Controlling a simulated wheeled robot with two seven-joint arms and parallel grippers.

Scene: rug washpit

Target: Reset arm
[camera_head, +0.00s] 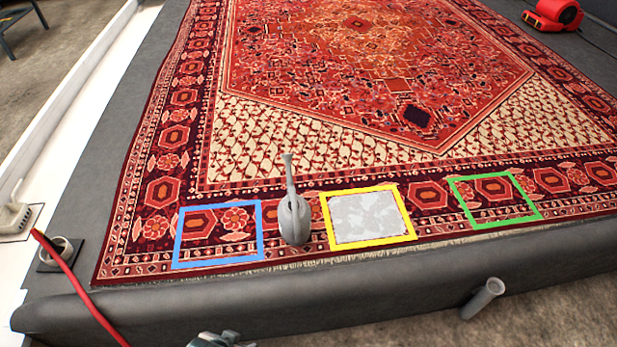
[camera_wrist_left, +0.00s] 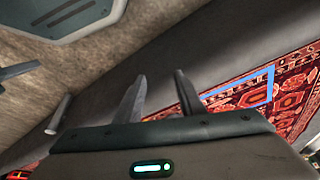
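My left gripper (camera_wrist_left: 160,76) shows in the left wrist view with its two fingers apart and nothing between them. In the head view, a small grey part at the bottom edge, left of centre, looks like the top of a gripper, in front of the platform edge; its fingers cannot be made out there. My right gripper is not clearly in view.
A patterned red rug (camera_head: 357,75) covers the grey platform (camera_head: 220,306). Blue (camera_head: 218,264), yellow (camera_head: 372,243) and green (camera_head: 508,222) frames lie along its near border. A grey long-necked tool (camera_head: 294,217) stands between blue and yellow. A red hose (camera_head: 70,279) runs at left.

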